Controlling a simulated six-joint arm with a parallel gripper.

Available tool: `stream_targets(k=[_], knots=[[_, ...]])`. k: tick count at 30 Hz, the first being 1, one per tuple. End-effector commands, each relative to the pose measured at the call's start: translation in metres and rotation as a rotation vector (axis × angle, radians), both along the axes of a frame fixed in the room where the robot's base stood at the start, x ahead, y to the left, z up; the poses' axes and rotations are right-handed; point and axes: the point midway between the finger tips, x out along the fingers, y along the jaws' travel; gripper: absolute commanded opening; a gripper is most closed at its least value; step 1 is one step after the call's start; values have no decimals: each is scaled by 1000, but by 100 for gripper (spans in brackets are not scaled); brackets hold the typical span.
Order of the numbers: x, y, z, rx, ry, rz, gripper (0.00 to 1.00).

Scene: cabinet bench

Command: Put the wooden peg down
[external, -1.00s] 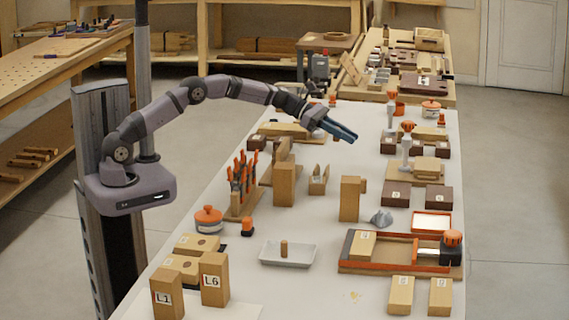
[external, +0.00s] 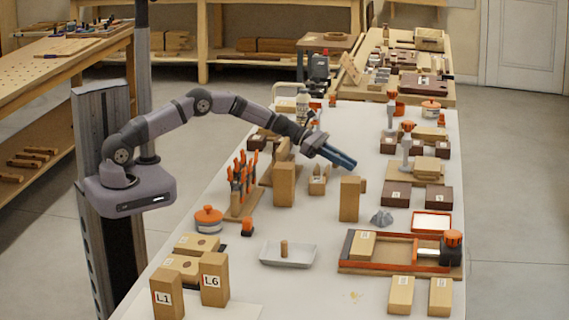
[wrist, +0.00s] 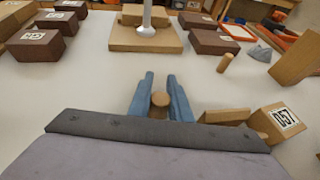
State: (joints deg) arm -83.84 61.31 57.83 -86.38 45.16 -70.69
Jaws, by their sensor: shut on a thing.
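My gripper (external: 350,164), with blue fingers, is above the middle of the white bench, behind an upright wooden block (external: 350,199). In the wrist view, my gripper (wrist: 160,77) is shut on a wooden peg (wrist: 159,103), whose round end shows between the fingers. The held peg cannot be made out in the external view, and I cannot tell whether its lower end touches the bench. Another small wooden peg (wrist: 225,62) stands apart on the bench, right of the fingers in the wrist view.
In the wrist view, a wooden block marked D57 (wrist: 284,118) is close to the right of my gripper. A wooden base with a pale post (wrist: 146,40) stands ahead. Dark boxes (wrist: 35,42) are at left. The white bench (wrist: 85,85) left of the fingers is clear.

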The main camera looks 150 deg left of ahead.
Motion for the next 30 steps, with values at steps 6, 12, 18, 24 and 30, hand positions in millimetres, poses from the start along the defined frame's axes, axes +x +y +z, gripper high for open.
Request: stream_targets(k=[6, 12, 18, 24, 30], knots=[[0, 0, -7, 2, 0, 0, 0], [0, 0, -9, 2, 0, -1, 0], [0, 0, -10, 2, 0, -1, 36], [0, 0, -10, 2, 0, -1, 36], [0, 0, -4, 2, 0, -1, 36]])
